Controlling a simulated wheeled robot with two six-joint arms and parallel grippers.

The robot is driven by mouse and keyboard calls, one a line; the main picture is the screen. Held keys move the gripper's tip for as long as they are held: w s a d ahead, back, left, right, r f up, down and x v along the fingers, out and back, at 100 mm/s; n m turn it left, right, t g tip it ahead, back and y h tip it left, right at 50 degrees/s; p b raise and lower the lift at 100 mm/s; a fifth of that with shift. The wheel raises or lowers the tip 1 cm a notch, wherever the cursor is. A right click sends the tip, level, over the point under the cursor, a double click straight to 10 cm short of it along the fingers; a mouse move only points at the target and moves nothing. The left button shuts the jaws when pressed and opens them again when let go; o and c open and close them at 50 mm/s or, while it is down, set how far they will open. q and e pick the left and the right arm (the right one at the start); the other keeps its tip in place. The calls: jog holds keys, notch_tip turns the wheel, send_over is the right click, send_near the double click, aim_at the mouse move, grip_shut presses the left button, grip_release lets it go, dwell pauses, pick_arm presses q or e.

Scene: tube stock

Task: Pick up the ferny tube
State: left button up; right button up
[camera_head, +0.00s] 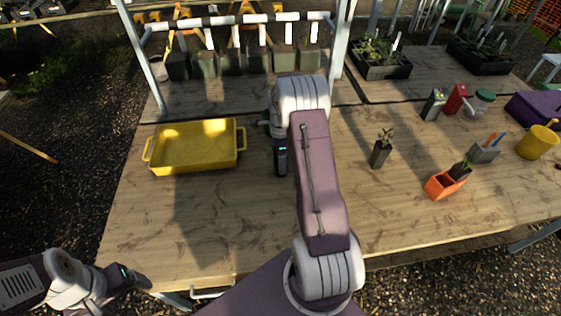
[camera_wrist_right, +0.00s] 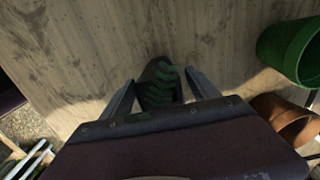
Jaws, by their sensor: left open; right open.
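In the right wrist view, a dark square tube with green ferny leaves (camera_wrist_right: 158,88) is between the two spread fingers of my right gripper (camera_wrist_right: 155,92). The fingers are on either side of it, and I cannot tell whether they touch it. In the head view my right arm covers this spot, so neither the tube nor the right fingertips show clearly. My left gripper (camera_head: 142,284) is open and empty at the table's front left corner. Another dark tube with a leafy plant (camera_head: 380,153) stands upright to the right of my right arm.
A yellow tray (camera_head: 194,168) lies left of my right arm. An orange holder (camera_head: 441,188) with a planted tube, a grey caddy (camera_head: 484,153) and a yellow can (camera_head: 538,143) stand at right. A green pot (camera_wrist_right: 286,50) and terracotta pot (camera_wrist_right: 288,120) are beside the right gripper.

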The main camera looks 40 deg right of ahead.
jog(key=shift+w+f, duration=0.1)
jog(key=shift+f, duration=0.55)
jog(key=shift+r, duration=0.1)
jog(key=shift+c, duration=1)
grip_shut()
notch_tip(320, 180, up, 10)
